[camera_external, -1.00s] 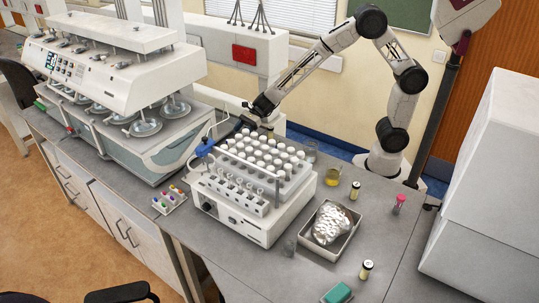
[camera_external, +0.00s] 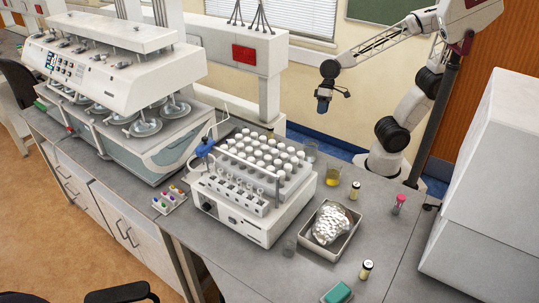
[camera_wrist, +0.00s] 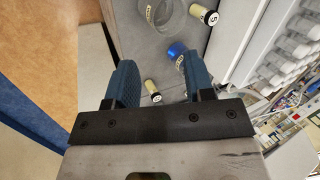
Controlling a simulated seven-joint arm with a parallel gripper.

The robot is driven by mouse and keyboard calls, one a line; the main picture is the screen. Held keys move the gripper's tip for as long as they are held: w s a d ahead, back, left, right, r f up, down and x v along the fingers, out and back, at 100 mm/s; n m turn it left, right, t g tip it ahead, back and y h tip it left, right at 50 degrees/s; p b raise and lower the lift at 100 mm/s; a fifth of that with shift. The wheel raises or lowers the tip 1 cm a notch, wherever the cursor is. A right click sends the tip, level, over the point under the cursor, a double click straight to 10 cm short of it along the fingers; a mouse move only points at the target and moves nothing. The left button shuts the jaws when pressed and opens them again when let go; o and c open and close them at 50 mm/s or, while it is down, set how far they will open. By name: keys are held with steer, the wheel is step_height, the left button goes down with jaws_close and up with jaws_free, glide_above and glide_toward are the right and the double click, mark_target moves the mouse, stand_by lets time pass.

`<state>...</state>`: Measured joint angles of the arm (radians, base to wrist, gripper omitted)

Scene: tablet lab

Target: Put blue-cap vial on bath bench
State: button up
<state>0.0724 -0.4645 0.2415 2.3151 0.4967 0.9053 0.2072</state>
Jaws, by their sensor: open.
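The blue-cap vial (camera_wrist: 177,51) shows in the wrist view on the grey bench, just beyond my fingers; I cannot make it out in the external view. My gripper (camera_external: 323,107) is raised behind the bench, to the right of the white tube rack. In the wrist view my gripper (camera_wrist: 160,84) is open, its two blue fingers wide apart with nothing held between them. The bath bench (camera_external: 110,166) is at the left, under the white machine with the water bath (camera_external: 165,155).
A white tube rack unit (camera_external: 240,218) stands mid-bench. Two black-capped vials (camera_external: 355,190) (camera_external: 367,269), a beaker of yellow liquid (camera_external: 333,177), a foil-filled tray (camera_external: 333,222) and a pink-capped item (camera_external: 399,204) stand right of it. A small rack of coloured caps (camera_external: 170,199) is to its left.

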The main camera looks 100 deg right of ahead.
steer(key=s+d+n+h, duration=0.4)
steer(key=s+n, duration=0.2)
steer(key=s, duration=0.7)
